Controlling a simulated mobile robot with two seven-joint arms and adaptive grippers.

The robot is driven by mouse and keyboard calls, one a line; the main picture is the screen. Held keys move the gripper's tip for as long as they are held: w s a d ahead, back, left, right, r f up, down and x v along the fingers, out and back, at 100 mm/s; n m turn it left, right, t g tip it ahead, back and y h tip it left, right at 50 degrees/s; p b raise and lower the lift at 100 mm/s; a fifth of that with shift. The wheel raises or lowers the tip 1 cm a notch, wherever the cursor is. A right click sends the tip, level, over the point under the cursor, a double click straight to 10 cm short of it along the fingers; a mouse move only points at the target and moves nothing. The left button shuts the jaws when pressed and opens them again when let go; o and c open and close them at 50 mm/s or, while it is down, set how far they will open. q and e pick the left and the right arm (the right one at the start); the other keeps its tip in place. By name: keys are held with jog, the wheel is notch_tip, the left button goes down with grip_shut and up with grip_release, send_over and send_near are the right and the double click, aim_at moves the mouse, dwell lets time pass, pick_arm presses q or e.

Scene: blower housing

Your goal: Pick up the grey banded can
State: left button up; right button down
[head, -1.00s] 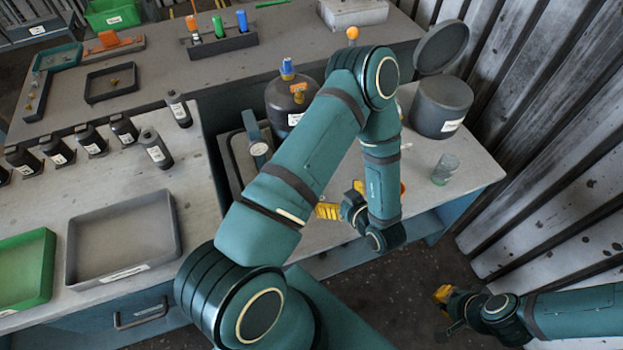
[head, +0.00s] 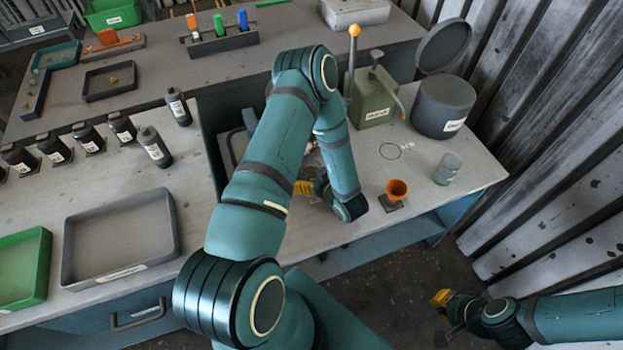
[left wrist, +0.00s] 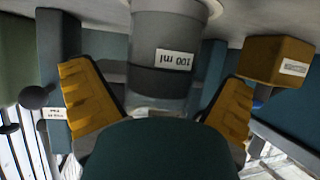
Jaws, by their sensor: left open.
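The grey can (left wrist: 168,28) with a dark band (left wrist: 160,80) and a "100 ml" label shows in the left wrist view, in the upper middle. It stands between the two yellow fingers of my left gripper (left wrist: 158,82), which are open with gaps visible on both sides. In the head view my left gripper (head: 306,187) is low over the right bench, partly hidden by my arm. I cannot make out the can there. My right gripper (head: 443,300) is at the lower right, away from the bench; its finger opening is unclear.
An orange funnel-like cup (head: 396,189), a clear glass (head: 447,168), a green container (head: 373,104) and a dark lidded bin (head: 442,104) stand right of my left gripper. A yellow-brown box (left wrist: 272,60) is beside the can in the wrist view. Dark bottles (head: 155,146) stand left.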

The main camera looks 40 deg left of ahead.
pick_arm(q)
jog(key=shift+w+a+f, duration=0.1)
jog(key=shift+a, duration=0.05)
jog(key=c, duration=1.4)
